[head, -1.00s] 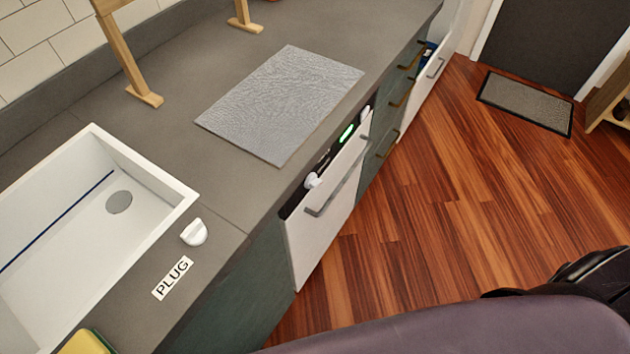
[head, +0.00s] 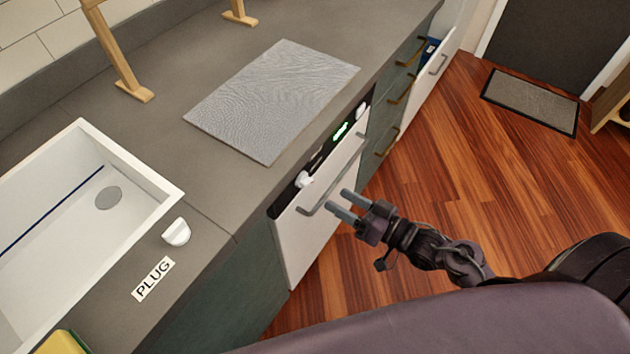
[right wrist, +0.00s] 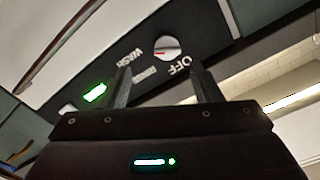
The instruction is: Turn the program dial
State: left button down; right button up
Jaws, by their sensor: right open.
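The program dial (head: 304,180) is a white knob on the black control strip at the top of the white dishwasher front (head: 318,222). In the right wrist view the round white dial (right wrist: 167,47) has a small red mark, with the words WASH (right wrist: 131,55) and OFF (right wrist: 180,66) beside it and a blurred word between them. My right gripper (head: 337,199) is open and empty, in front of the appliance and a little right of the dial. In the right wrist view its two fingers (right wrist: 160,72) stand apart below the dial, not touching it. My left gripper is not in view.
The grey counter (head: 225,205) overhangs, with a mat (head: 272,100) above. The wooden floor (head: 440,180) is clear.

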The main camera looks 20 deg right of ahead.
aim_at(310, 183)
jog(key=x, duration=0.3)
jog(key=r+x, duration=0.1)
jog(key=x, duration=0.2)
jog(key=shift+w+a+r, duration=0.1)
jog(key=shift+a+r, duration=0.1)
jog(key=shift+a, duration=0.15)
jog(key=shift+w+a+f+p, duration=0.1)
jog(key=shift+w+a+p, duration=0.2)
jog(key=shift+w+a, duration=0.2)
jog(key=shift+d, duration=0.1)
jog(key=c, duration=1)
